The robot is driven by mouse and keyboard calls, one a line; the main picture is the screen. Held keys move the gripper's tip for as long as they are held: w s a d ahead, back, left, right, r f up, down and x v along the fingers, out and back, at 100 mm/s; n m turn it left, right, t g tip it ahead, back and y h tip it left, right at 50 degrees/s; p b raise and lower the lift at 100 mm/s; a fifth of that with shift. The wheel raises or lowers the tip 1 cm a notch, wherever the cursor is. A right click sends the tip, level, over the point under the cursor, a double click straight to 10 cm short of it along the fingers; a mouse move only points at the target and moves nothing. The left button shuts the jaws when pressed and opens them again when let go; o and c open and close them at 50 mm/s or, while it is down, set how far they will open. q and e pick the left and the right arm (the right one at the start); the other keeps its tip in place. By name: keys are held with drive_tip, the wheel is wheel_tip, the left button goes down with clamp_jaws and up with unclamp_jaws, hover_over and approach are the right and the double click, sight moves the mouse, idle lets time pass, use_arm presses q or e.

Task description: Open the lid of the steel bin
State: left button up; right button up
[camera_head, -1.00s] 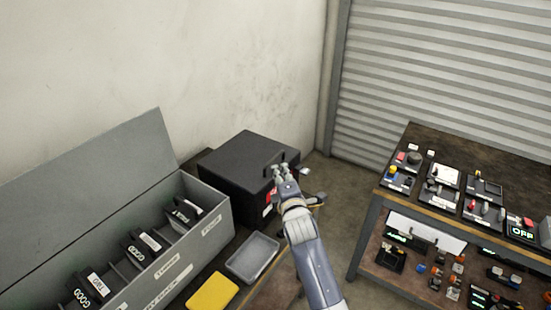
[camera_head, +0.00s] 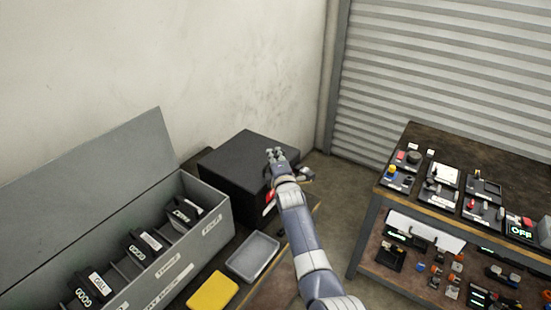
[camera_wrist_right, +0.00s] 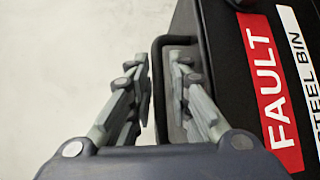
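The steel bin (camera_head: 238,163) is the black box against the wall in the head view, and its flat lid is down. A raised dark tab with a rounded rim (camera_wrist_right: 178,45) stands out at the bin's edge. My right gripper (camera_head: 275,154) is at the bin's front top edge. In the wrist view its fingers (camera_wrist_right: 163,75) are apart, with the tab's rim between or just behind them; contact is unclear. My left gripper is out of view.
A grey open-lidded case (camera_head: 215,232) with labelled slots stands left of the bin. A grey tray (camera_head: 253,257) and a yellow tray (camera_head: 213,292) lie in front. A bench (camera_head: 440,138) with switches and small parts stands at right, beyond open floor.

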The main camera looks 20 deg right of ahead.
idle(0.3)
clamp_jaws()
drive_tip(key=shift+w, duration=0.1)
